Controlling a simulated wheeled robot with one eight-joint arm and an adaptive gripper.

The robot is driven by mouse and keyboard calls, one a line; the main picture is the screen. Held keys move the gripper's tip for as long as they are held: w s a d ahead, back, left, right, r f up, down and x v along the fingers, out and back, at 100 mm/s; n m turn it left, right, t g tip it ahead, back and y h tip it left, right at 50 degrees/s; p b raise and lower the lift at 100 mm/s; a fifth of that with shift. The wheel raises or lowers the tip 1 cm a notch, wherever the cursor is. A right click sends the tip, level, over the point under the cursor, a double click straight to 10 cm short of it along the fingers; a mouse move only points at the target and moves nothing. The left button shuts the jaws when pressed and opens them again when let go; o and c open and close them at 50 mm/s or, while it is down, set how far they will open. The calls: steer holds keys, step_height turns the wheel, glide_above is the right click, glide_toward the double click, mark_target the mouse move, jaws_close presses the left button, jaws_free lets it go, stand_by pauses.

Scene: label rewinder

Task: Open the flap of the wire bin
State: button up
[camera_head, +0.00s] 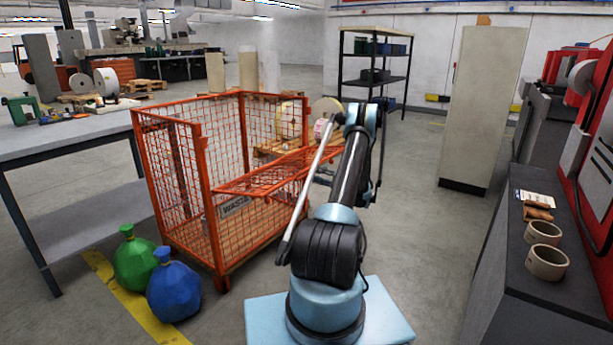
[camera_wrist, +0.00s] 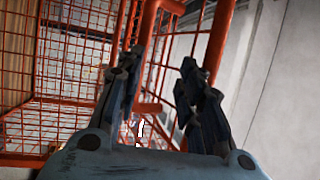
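The orange wire bin (camera_head: 207,190) stands left of my arm in the head view, with a "WASTE" sign (camera_head: 236,205) low on its front. Its mesh flap (camera_head: 268,177) leans outward from the front, close to level, with its far end near my arm. In the wrist view, my gripper (camera_wrist: 162,68) has its two dark fingers apart. Orange bars and mesh of the bin (camera_wrist: 75,70) show behind and between them. No bar is clearly clamped, and contact cannot be told. In the head view my arm hides the gripper.
A green sack (camera_head: 134,262) and a blue sack (camera_head: 174,288) lie on the floor before the bin. A grey table (camera_head: 75,130) stands left. A dark counter with rings (camera_head: 546,262) is at right. A tall cabinet (camera_head: 482,105) stands behind; the floor between is clear.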

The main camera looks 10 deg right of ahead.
steer(key=shift+v, duration=2.95)
steer(key=shift+f, duration=0.15)
